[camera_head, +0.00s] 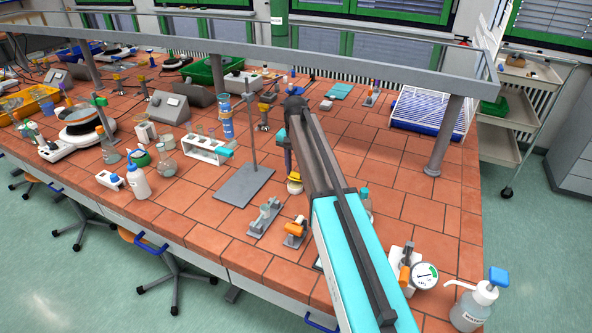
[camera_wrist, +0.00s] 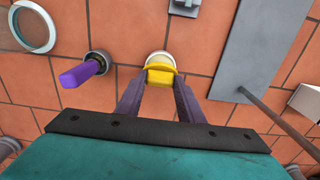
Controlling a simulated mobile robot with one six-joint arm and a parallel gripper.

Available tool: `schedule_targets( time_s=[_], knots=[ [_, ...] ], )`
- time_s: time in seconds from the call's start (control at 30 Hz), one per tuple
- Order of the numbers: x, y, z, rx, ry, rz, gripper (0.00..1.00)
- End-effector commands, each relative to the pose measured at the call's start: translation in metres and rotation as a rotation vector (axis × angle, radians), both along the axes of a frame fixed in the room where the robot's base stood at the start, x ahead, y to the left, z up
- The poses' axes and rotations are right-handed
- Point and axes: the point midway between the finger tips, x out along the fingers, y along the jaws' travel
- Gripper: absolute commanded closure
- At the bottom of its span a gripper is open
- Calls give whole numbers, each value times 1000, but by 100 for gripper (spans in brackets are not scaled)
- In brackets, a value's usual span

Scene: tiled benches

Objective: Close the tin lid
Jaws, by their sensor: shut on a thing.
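A small round tin (camera_wrist: 160,57) with a pale rim shows at the middle of the wrist view. Its yellow lid part (camera_wrist: 160,76) lies on the near side of the rim, between the fingers. My gripper (camera_wrist: 159,88) is shut on this yellow part from both sides. In the head view the small yellow and white tin (camera_head: 294,187) stands on the tiled bench, right below my gripper (camera_head: 291,172). My arm hides part of that area. I cannot tell how far the lid is tilted.
A stand with a grey base plate (camera_head: 243,184) and upright rod is close by; its plate (camera_wrist: 232,60) and rod show at right in the wrist view. A purple-handled thing (camera_wrist: 82,75) stands left of the tin. Clamps (camera_head: 264,217) sit near the front edge.

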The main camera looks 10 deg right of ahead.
Motion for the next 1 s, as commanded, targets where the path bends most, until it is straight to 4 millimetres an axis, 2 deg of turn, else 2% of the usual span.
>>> schedule_targets(
  time_s=[0.37, 1.0],
  knots=[
    [-9, 4, -7, -64, -88, 2, 88],
    [-24, 16, -25, -269, -372, 1, 88]
  ],
)
